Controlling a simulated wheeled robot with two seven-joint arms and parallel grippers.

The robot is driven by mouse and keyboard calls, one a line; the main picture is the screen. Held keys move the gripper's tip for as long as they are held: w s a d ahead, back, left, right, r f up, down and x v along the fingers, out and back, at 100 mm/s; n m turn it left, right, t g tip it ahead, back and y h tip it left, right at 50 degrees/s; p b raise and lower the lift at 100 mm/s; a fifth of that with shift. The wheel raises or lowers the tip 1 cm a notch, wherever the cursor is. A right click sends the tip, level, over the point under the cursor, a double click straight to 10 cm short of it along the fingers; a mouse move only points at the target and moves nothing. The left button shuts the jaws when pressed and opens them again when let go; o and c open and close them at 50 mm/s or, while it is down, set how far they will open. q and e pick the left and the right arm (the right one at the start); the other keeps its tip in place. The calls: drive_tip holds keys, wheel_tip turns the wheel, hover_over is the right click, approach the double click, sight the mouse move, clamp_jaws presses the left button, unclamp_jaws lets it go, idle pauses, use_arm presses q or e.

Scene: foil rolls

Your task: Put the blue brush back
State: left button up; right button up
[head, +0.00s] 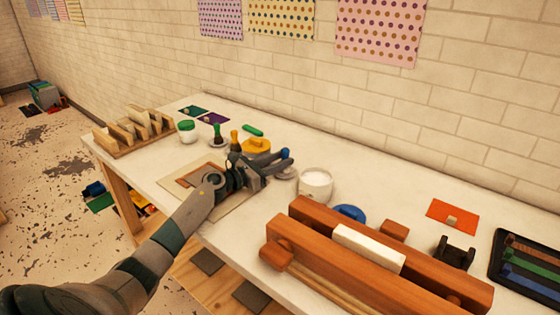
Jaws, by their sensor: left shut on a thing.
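My left gripper (274,164) reaches over the middle of the white table and is shut on the blue brush (285,153). Only the brush's blue upper end shows clearly, at the fingertips; its lower part is hidden by the fingers. A small pale dish (287,173) shows just below the fingertips; I cannot tell whether the brush touches it. A green brush (217,131) stands upright in another pale dish to the left. An orange brush (235,139) stands beside it, its foot partly hidden by my gripper. My right gripper is not in view.
An open white jar (315,184) stands close right of my gripper, with a blue lid (348,213) behind the wooden press (330,262). A green-lidded jar (187,132) and wooden rack (133,133) stand left. A black tray (500,268) lies far right.

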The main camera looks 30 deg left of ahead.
use_arm(q)
drive_tip(key=shift+f+b, duration=0.5)
drive_tip(key=shift+b, duration=0.1)
idle(0.9)
